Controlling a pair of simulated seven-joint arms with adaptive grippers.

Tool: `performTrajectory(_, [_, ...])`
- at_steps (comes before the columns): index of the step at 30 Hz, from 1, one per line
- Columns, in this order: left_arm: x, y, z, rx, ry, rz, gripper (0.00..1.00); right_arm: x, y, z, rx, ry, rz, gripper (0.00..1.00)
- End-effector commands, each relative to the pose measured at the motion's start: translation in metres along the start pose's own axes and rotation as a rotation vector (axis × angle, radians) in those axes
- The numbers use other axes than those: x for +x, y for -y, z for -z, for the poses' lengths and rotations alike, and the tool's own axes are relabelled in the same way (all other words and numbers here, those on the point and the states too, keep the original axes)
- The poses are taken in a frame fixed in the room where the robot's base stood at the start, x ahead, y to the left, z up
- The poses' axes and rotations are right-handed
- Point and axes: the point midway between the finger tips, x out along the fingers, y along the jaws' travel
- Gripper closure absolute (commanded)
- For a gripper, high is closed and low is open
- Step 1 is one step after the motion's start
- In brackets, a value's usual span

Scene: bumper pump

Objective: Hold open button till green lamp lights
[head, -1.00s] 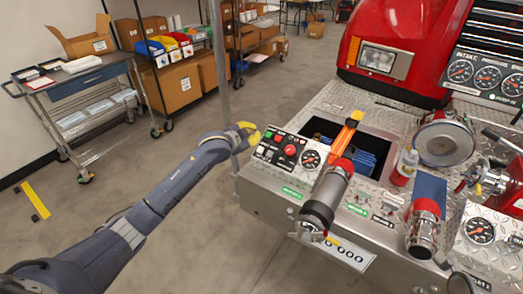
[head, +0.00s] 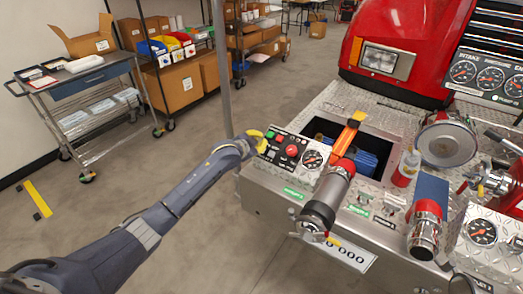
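The control panel (head: 286,149) sits on the left corner of the diamond-plate bumper. It carries a green spot (head: 270,134) at its upper left, a larger red button (head: 291,150) and small labels. Which spot is the open button or the lamp, and whether a lamp is lit, is too small to tell. My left gripper (head: 259,140), with yellow fingertips, is at the panel's left edge, close to the green spot. Contact cannot be made out, nor can the gap between the fingers. The gripper covers part of the panel's left side.
A gauge (head: 312,159) and a large nozzle (head: 326,198) stand right of the panel. Behind them is an open bin (head: 386,141) with an orange-and-black item across it. A thin grey post (head: 222,80) rises behind my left gripper.

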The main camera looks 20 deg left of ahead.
Motion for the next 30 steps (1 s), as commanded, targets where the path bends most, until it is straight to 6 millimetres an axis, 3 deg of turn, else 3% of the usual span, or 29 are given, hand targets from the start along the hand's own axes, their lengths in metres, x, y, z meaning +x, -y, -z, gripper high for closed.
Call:
performTrajectory(9, [0.014,-0.007,-0.007,0.001,-0.001,0.001,1.00,0.000,0.000,0.000,0.000,0.000,0.000,0.06])
performTrajectory(30, [0.016,-0.008,-0.009,0.001,0.000,0.001,1.00,0.000,0.000,0.000,0.000,0.000,0.000,0.06])
